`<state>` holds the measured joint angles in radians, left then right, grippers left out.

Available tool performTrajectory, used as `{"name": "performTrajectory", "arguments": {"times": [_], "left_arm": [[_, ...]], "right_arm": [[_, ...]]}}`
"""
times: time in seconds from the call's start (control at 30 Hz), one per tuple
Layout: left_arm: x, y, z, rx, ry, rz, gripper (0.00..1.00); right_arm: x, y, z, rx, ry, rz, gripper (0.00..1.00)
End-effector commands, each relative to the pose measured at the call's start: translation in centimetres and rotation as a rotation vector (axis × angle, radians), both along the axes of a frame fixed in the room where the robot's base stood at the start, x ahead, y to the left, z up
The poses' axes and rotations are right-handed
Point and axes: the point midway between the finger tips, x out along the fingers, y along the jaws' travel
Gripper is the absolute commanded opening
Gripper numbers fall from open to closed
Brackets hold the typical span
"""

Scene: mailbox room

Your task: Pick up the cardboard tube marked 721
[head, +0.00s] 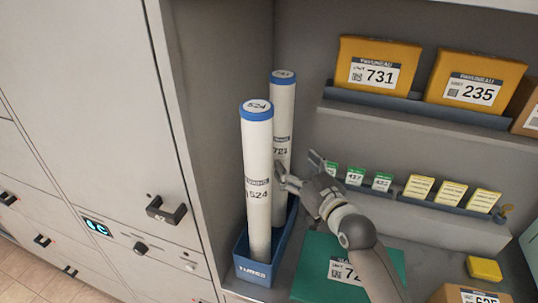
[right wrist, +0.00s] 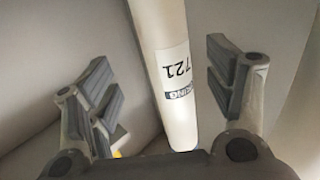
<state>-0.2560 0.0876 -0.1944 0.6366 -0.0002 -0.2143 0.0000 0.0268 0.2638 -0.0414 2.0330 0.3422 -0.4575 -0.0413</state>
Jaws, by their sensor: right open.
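The cardboard tube marked 721 (head: 283,125) is white with a blue cap and stands upright in the blue tube bin (head: 253,270), behind a second tube marked 524 (head: 258,165). In the right wrist view the 721 tube (right wrist: 167,75) lies between my open fingers, with its label showing upside down and a gap on each side. My right gripper (head: 298,172) is open, just right of the 721 tube in the head view. The lower part of the 721 tube is partly hidden by the 524 tube. My left gripper is not in view.
Yellow boxes marked 731 (head: 378,65) and 235 (head: 474,82) sit on the upper shelf. Small green cards (head: 355,176) and yellow cards (head: 452,194) stand on a lower ledge. A green package (head: 322,262) lies below my right arm. A cabinet wall (head: 215,130) stands close left of the tubes.

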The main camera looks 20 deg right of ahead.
Motion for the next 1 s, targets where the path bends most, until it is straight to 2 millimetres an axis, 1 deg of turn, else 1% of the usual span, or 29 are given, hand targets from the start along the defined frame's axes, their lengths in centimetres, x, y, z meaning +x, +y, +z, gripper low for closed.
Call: {"name": "performTrajectory", "arguments": {"times": [0.07,0.17,0.2,0.3,0.37,0.4,0.47,0.57,0.6,0.7,0.77,0.83,1.0], "left_arm": [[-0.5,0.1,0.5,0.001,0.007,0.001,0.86],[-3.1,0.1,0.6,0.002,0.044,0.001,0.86],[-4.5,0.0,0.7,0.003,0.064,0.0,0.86],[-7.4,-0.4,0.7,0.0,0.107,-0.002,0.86],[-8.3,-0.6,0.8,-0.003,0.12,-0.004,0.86],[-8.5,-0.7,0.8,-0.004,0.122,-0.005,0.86],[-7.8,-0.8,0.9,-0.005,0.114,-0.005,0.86],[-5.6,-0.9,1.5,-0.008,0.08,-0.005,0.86],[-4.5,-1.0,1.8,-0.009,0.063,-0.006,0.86],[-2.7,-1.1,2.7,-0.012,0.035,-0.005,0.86],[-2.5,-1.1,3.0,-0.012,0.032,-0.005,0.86],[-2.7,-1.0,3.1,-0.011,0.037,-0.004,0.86],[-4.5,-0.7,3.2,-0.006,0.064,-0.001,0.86]], "right_arm": [[1.2,0.2,0.2,0.001,0.001,0.0,0.76],[2.6,0.5,0.2,0.002,0.002,0.0,0.76],[3.1,0.6,0.2,0.002,0.001,0.0,0.76],[4.0,0.9,0.0,0.001,0.002,0.0,0.76],[4.4,1.0,0.0,0.0,0.003,0.001,0.76],[4.5,1.0,-0.1,0.0,0.004,0.001,0.76],[4.7,1.1,-0.1,0.0,0.004,0.001,0.76],[5.4,1.4,0.0,0.001,0.003,0.0,0.76],[5.8,1.6,0.1,0.001,0.004,0.0,0.76],[7.0,2.1,0.0,0.002,0.004,0.0,0.76],[7.6,2.4,-0.1,0.001,0.004,0.001,0.76],[8.4,2.5,-0.2,0.0,0.003,0.001,0.76],[9.4,2.7,-0.4,0.0,0.003,0.0,0.76]]}}
